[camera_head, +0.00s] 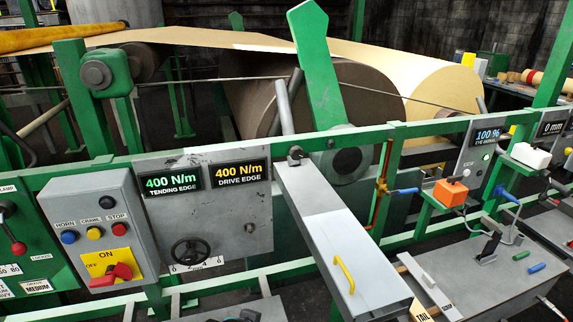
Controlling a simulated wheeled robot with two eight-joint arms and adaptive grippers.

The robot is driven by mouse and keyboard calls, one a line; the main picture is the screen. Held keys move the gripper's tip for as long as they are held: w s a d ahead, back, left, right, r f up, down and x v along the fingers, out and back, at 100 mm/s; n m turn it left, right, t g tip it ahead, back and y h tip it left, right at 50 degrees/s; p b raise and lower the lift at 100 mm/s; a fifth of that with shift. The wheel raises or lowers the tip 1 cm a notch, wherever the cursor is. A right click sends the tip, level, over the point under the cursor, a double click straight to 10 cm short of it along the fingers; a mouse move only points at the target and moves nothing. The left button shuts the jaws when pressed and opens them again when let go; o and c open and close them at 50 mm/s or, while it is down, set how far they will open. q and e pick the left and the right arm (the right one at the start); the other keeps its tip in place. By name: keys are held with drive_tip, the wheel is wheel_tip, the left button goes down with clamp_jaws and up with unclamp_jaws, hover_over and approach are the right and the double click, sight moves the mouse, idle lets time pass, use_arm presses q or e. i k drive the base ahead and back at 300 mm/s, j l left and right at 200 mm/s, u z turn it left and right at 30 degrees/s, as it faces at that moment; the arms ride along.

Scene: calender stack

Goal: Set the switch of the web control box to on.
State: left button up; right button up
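A grey control box (85,212) stands at the left on the green frame. It has a blue HORN button (69,237), a yellow CRAWL button (94,233) and a red STOP button (119,229). Below these is a yellow plate (122,252) with OFF and ON marks. A red switch handle (122,271) sits low on the plate; which mark it points to is not clear. Neither of my grippers can be made out. A dark shape at the bottom edge is too cut off to identify.
Right of the box, a grey panel (225,222) carries two 400 N/m displays and a black handwheel (190,251). A long grey cover with a yellow handle (344,275) juts forward. A green panel with a red-knobbed lever (18,248) is at the far left.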

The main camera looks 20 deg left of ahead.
sight(122, 270)
drive_tip(key=u, duration=2)
